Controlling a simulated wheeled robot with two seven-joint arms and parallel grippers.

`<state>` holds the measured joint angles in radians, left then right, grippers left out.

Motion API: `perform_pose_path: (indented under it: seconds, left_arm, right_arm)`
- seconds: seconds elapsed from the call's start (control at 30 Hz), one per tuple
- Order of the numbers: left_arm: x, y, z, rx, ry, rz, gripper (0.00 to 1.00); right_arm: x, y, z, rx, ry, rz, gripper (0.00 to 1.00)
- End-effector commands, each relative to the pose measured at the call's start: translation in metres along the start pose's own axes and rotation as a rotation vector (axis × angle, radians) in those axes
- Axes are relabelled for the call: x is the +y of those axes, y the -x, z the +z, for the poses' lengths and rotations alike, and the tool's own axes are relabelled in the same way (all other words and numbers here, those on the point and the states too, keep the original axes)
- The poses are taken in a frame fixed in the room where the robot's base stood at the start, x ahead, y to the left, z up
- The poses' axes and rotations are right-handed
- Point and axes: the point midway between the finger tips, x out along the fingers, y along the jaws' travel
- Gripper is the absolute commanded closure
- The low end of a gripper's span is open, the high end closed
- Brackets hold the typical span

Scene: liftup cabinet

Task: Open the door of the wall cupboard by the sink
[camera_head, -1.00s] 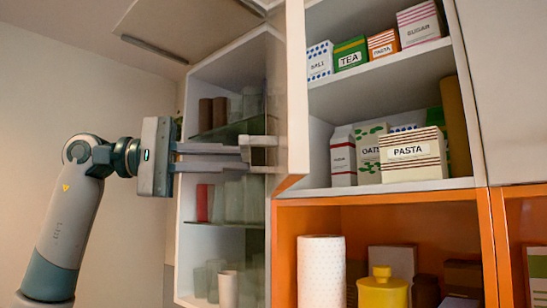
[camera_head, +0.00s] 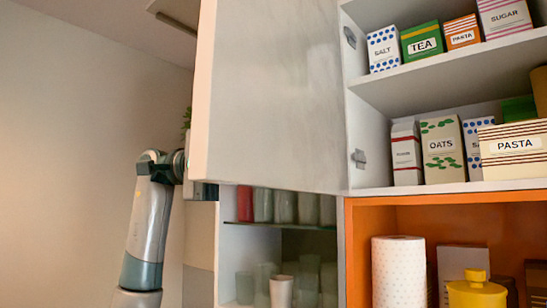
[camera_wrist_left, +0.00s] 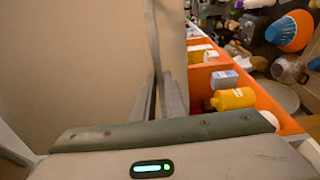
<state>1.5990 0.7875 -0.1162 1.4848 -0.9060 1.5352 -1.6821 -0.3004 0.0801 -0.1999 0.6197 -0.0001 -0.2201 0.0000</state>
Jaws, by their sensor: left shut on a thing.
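The cupboard door (camera_head: 275,95) is a pale panel hinged at its right side, and it stands swung well out from the cupboard (camera_head: 430,92). The shelves inside show openly, with food boxes on them. My left arm rises at the left of the head view, and its gripper is hidden behind the door there. In the left wrist view my left gripper (camera_wrist_left: 161,92) is shut on a thin upright strip, which looks like the door's handle or edge. The exact contact is hard to make out. My right gripper is in neither view.
An orange open shelf (camera_head: 440,200) below holds a paper roll (camera_head: 398,272) and a yellow container (camera_head: 477,292). A neighbouring cabinet with glasses (camera_head: 285,206) is partly covered by the door. Plain wall (camera_head: 75,130) lies to the left.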

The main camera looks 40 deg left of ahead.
Motion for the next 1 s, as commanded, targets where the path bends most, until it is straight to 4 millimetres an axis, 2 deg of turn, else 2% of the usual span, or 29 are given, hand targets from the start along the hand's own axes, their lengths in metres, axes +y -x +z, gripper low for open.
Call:
perform_pose_path:
  seconds: [0.43, 0.47, 0.53, 1.0]
  left_arm:
    - [-0.0014, 0.0025, 0.0007, -0.007, 0.0, -0.003, 1.0]
    - [-0.0013, 0.0024, 0.0007, -0.007, 0.0, -0.003, 0.87]
    - [-0.0013, 0.0024, 0.0007, -0.007, 0.0, -0.003, 0.7]
    - [-0.0007, 0.008, 0.001, -0.006, 0.0, -0.001, 0.7]
  right_arm:
    - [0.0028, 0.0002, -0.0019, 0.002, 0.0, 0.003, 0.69]
    - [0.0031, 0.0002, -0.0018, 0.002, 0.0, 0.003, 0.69]
    - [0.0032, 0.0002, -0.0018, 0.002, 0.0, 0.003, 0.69]
    - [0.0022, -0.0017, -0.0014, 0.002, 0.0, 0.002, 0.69]
